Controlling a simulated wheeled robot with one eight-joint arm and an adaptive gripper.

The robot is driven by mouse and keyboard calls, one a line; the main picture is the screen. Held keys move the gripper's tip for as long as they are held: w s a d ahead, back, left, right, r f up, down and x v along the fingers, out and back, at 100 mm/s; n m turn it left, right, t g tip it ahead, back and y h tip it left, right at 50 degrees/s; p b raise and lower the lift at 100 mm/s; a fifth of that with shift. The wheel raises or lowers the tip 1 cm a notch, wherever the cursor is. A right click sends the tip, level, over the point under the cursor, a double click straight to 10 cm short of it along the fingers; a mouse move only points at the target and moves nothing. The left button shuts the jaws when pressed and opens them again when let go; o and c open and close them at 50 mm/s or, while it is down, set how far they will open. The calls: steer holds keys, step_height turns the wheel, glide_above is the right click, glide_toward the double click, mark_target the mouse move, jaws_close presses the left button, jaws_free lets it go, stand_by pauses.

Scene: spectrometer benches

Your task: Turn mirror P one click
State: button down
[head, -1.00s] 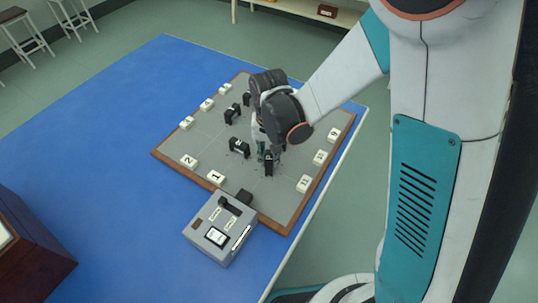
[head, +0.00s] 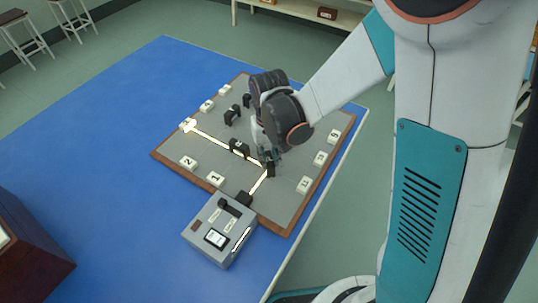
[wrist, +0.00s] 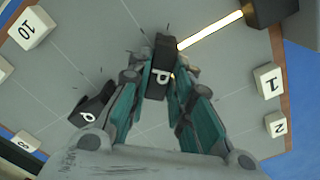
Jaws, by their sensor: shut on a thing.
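Mirror P (wrist: 159,78) is a small black block with a white letter P on its top. In the wrist view my gripper (wrist: 164,72) is shut on it, with one teal finger on each side. In the head view mirror P (head: 270,170) stands on the grey board, and my gripper (head: 267,155) reaches down to it from above. A bright beam runs from the black source (wrist: 272,12) to mirror P. In the head view a second stretch of beam runs from mirror P up-left, past another black mirror (head: 239,148), to a glowing tile (head: 188,125) at the board's left edge.
A black mirror (wrist: 94,108) stands close beside my gripper. White numbered tiles, such as tile 1 (head: 215,179) and tile 10 (wrist: 31,26), line the board (head: 213,148). A grey control box (head: 217,237) sits at the near edge.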

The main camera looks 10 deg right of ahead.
mark_target(269, 159)
steer(key=c, duration=1.4)
jaws_free()
steer(key=shift+c, duration=0.2)
steer(key=shift+r, duration=3.7)
steer(key=shift+r, duration=0.1)
